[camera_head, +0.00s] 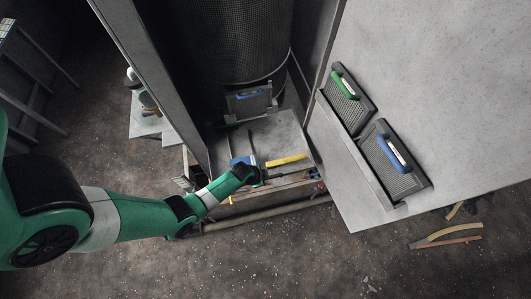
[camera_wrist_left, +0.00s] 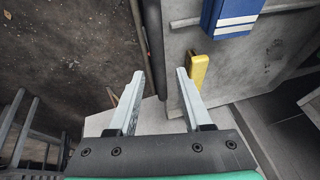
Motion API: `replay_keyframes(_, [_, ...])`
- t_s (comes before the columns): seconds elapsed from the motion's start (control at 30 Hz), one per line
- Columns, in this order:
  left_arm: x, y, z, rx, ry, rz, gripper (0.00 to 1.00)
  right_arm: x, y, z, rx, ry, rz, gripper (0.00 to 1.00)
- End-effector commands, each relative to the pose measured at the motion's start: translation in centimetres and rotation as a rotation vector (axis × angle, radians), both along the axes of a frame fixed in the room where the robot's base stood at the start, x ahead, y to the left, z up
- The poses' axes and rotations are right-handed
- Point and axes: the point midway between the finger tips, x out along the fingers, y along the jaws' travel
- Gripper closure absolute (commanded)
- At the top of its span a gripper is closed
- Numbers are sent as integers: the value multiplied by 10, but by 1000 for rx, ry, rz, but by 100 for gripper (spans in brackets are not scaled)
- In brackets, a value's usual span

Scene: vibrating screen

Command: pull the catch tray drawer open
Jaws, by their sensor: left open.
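A grey flat panel (camera_head: 275,133) lies under the dark cylindrical screen in the head view. A yellow bar (camera_head: 286,159) and a blue piece (camera_head: 240,160) sit on or at its front edge. My left gripper (camera_head: 262,175) is close in front of these, left of the yellow bar. In the left wrist view my left gripper (camera_wrist_left: 160,78) is open with nothing between its fingers. The yellow bar (camera_wrist_left: 198,70) is just beyond and right of the right fingertip. I cannot tell whether they touch. The catch tray drawer's outline is not clear. My right gripper is out of view.
A grey table (camera_head: 360,200) at right holds two dark framed screens, one with a green handle (camera_head: 345,87) and one with a blue handle (camera_head: 394,153). A pipe (camera_head: 265,215) runs low along the front. Scraps (camera_head: 445,235) lie on the floor. The front floor is mostly clear.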

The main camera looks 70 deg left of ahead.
Motion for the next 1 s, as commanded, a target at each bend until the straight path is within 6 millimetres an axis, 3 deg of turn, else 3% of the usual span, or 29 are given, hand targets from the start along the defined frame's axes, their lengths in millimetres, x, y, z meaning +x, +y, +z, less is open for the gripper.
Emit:
replay_keyframes(0.17, [-5, -1, 14, 1, -1, 0, 50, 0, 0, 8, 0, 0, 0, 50])
replay_keyframes(0.5, [-28, -7, 67, 0, 1, 1, 50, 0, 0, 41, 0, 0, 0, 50])
replay_keyframes(1.0, [-31, -8, 68, 0, 0, 0, 50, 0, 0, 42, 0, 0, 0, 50])
